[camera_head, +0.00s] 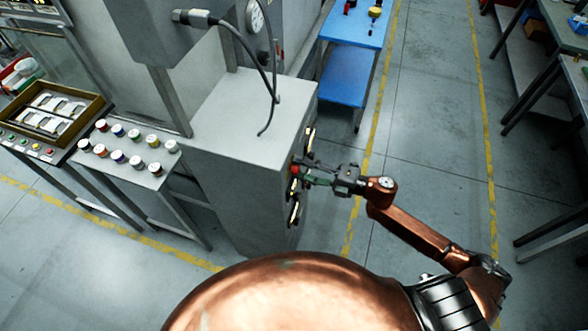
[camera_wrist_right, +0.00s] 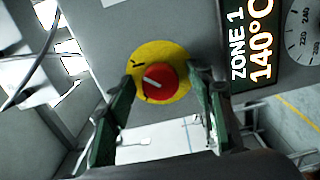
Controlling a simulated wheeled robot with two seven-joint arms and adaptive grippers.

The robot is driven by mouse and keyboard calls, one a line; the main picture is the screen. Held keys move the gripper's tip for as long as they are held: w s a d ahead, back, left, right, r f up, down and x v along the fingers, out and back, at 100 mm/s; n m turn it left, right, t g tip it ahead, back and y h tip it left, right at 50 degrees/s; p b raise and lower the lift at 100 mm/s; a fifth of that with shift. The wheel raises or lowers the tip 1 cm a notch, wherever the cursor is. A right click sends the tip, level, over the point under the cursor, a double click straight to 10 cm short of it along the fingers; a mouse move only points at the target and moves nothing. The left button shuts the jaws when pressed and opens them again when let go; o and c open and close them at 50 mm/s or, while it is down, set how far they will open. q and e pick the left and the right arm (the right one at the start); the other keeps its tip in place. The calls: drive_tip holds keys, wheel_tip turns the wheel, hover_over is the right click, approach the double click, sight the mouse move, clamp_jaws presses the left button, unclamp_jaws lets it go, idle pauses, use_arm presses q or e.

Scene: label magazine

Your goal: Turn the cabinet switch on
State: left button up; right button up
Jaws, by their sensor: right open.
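The cabinet (camera_head: 245,140) is a grey metal box left of my right arm in the head view. Its switch (camera_wrist_right: 160,83) is a red round knob with a pale bar on a yellow disc (camera_wrist_right: 148,52), seen in the right wrist view. The pale bar is tilted. My right gripper (camera_wrist_right: 160,100) is open, its two dark green fingers on either side of the red knob; I cannot tell whether they touch it. In the head view the right gripper (camera_head: 302,173) is at the cabinet's right face and partly hides the switch. My left gripper is not in view.
A display (camera_wrist_right: 252,40) reading ZONE 1 140°C and a dial (camera_wrist_right: 303,35) are beside the switch. A side table (camera_head: 128,165) holds several coloured round items. A blue table (camera_head: 350,75) stands behind. Floor right of the cabinet is clear.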

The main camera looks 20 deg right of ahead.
drive_tip(key=v, duration=1.2)
idle(0.3)
